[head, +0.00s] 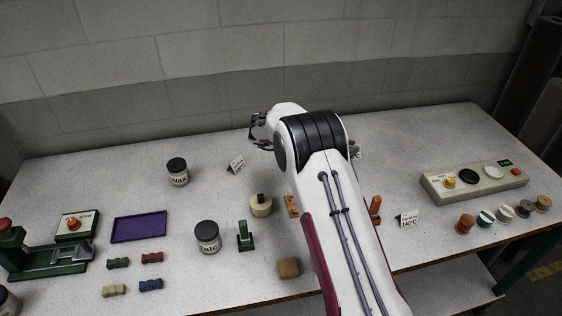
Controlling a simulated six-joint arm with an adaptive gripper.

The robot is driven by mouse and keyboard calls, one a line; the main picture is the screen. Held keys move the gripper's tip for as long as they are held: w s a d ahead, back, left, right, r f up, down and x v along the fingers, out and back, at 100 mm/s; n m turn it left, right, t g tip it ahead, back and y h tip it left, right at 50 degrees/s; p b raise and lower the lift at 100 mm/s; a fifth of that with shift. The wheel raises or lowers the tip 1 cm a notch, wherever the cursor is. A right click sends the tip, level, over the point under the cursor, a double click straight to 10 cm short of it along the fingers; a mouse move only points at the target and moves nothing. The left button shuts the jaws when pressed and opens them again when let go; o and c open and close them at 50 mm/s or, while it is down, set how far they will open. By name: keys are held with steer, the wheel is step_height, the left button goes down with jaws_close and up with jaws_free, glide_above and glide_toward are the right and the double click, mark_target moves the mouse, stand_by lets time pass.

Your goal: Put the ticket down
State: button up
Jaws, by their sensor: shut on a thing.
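A small white ticket (236,163) with dark print shows tilted at the back of the table, just below and left of my gripper. My gripper (256,136) is at the far end of my arm, near the back wall, and is shut on the ticket. The contact between fingers and card is too small to make out. I cannot tell whether the ticket touches the table. A second white card (407,219), marked 140°C, stands on the table right of my arm.
A Wax jar (178,172) and a Talc jar (207,237) stand to the left. A purple tray (139,227), a green press (45,252) and several small coloured blocks lie further left. A control box (473,182) and several spools are at right. The back left tabletop is clear.

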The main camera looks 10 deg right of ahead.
steer(key=w+a+n+t, duration=0.1)
steer(key=w+a, duration=0.2)
steer(key=a, duration=0.3)
steer(key=w+a+r+n+t, duration=0.1)
steer(key=w+a+t, duration=0.1)
steer(key=w+a, duration=0.2)
steer(key=w+a+r+n+t, duration=0.1)
steer(key=w+a+n+t, duration=0.1)
steer(key=a, duration=0.7)
steer(key=shift+w+a+y, duration=0.3)
steer(key=shift+w+y, duration=0.1)
steer(key=shift+w, duration=0.45)
steer(key=shift+f, duration=0.1)
steer(key=shift+f, duration=3.1)
steer(key=shift+f, duration=1.9)
steer(key=shift+f, duration=0.1)
steer(key=o, duration=0.7)
steer(key=shift+c, duration=0.2)
